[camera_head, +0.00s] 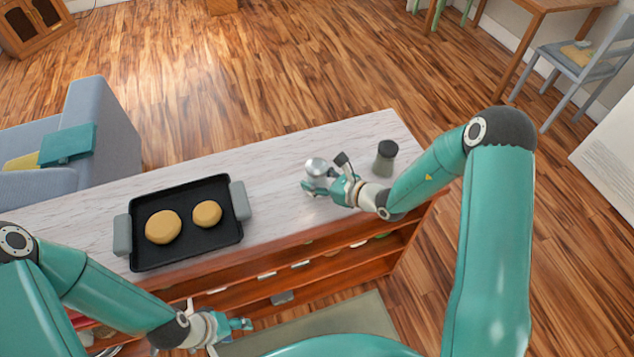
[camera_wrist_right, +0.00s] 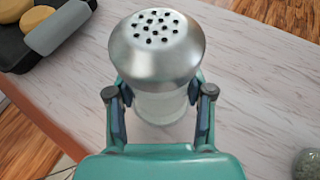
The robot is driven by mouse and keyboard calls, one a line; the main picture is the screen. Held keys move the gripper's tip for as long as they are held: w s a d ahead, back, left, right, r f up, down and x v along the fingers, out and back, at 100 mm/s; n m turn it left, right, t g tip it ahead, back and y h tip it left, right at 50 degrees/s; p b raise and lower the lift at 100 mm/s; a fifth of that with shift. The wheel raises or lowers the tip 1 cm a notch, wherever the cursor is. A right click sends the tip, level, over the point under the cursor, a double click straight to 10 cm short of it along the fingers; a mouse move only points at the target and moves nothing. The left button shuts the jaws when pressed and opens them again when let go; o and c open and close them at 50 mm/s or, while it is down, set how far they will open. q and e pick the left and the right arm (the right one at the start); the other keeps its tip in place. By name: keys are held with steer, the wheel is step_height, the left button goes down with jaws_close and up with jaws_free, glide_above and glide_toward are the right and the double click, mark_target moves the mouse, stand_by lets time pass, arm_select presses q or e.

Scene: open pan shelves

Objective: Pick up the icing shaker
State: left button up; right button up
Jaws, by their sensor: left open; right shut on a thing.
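The icing shaker (camera_head: 317,168) has a shiny metal cap with dark holes and a clear or whitish body. It stands upright at the right part of the light counter, and it fills the middle of the right wrist view (camera_wrist_right: 156,50). My right gripper (camera_head: 330,185) is shut on its body, with one finger on each side just below the cap, as the right wrist view (camera_wrist_right: 158,112) shows. I cannot tell whether its base touches the counter. My left gripper (camera_head: 238,326) is open and empty, low in front of the shelves.
A black tray (camera_head: 187,262) with grey handles holds two round buns (camera_head: 163,227) on the left of the counter (camera_head: 285,142). A dark-topped grey-green shaker (camera_head: 384,158) stands right of my right gripper. Open shelves (camera_head: 330,265) lie below the counter. The counter between tray and shaker is clear.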

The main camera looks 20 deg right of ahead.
step_height(320, 180, up, 18)
steer(key=shift+r, duration=0.15)
